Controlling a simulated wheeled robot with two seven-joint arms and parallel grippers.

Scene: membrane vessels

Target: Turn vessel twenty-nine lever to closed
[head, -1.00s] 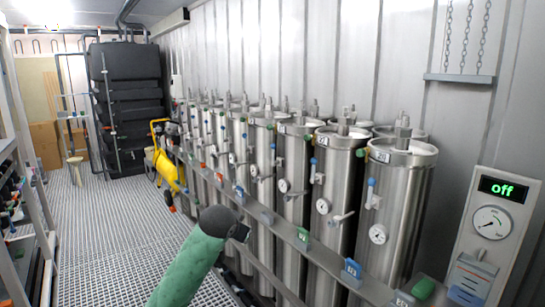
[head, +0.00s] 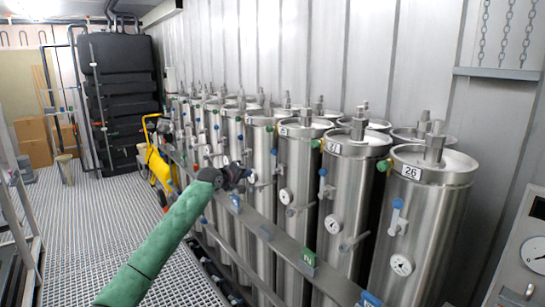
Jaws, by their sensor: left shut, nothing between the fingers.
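A row of upright steel vessels runs along the wall, each with a gauge and a small lever valve on its front. The nearest vessel (head: 420,230) is labelled 26, and the one behind it (head: 345,200) appears to read 27. Labels farther back are too small to read, so I cannot confirm which is twenty-nine. My left gripper (head: 246,174) is shut and empty, in front of a vessel (head: 262,150) farther along the row, near its gauge (head: 252,178). The gripper partly hides the valves there. I cannot tell whether it touches anything. My right gripper is not in view.
A metal rail (head: 270,238) with coloured tags runs in front of the vessels. A yellow cart (head: 158,165) and a black stacked tank (head: 120,95) stand at the back. A control panel (head: 525,250) is at the right edge.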

